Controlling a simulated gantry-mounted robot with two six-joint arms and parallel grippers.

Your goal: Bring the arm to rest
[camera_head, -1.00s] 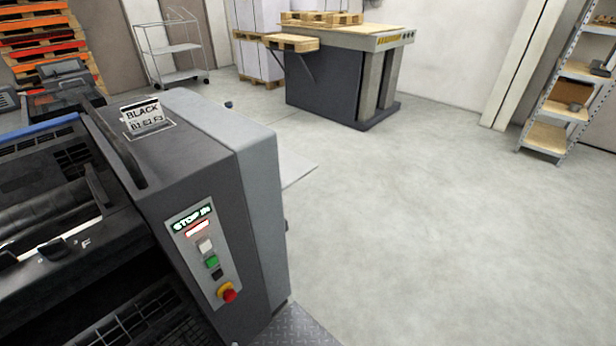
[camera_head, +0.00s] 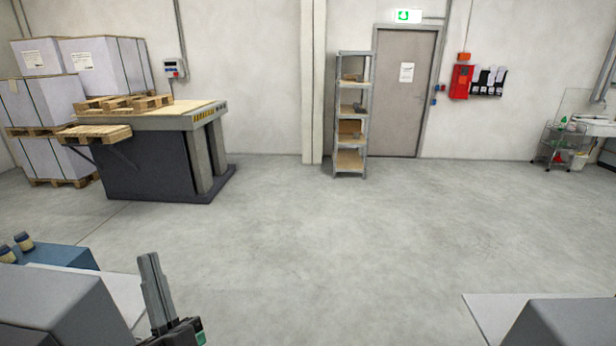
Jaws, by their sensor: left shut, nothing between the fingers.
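My left gripper (camera_head: 150,262) shows at the bottom left of the head view. Its two grey fingers point up and lie together, shut with nothing between them. It is over the open floor as seen here and touches nothing that I can see. My right gripper is not in view.
Bare concrete floor (camera_head: 330,240) fills the middle. A dark table-like unit (camera_head: 150,170) with wooden pallets stands at the back left. A shelf rack (camera_head: 351,120) stands beside a closed door (camera_head: 402,95). A trolley (camera_head: 560,145) is at the far right.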

